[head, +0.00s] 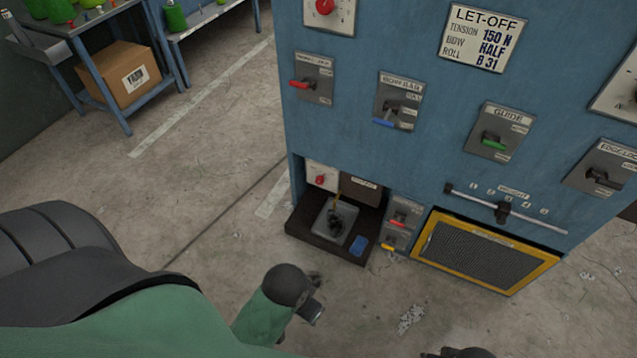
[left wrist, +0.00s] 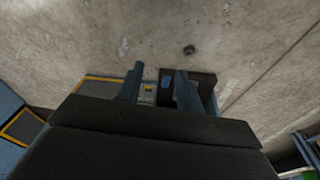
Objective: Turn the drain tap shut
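No readable label says drain tap. A dark tap-like fitting (head: 336,222) sits on a grey plate in the low recess of the blue machine, with a thin orange-brown stem (head: 337,188) above it. Which part is the drain tap, and how far it is turned, I cannot tell. My left gripper (head: 314,311) is in front of and below the recess, apart from it. In the left wrist view its two fingers (left wrist: 158,70) stand apart with nothing held between them. A dark part at the bottom edge, probably my right gripper (head: 460,353), is mostly cut off.
Beside the recess are small red and yellow levers (head: 397,230) and a yellow-framed mesh panel (head: 484,254). A blue block (head: 358,245) lies on the recess's dark ledge (head: 315,243). Several switches sit higher up. A bench with a cardboard box (head: 120,75) stands far left.

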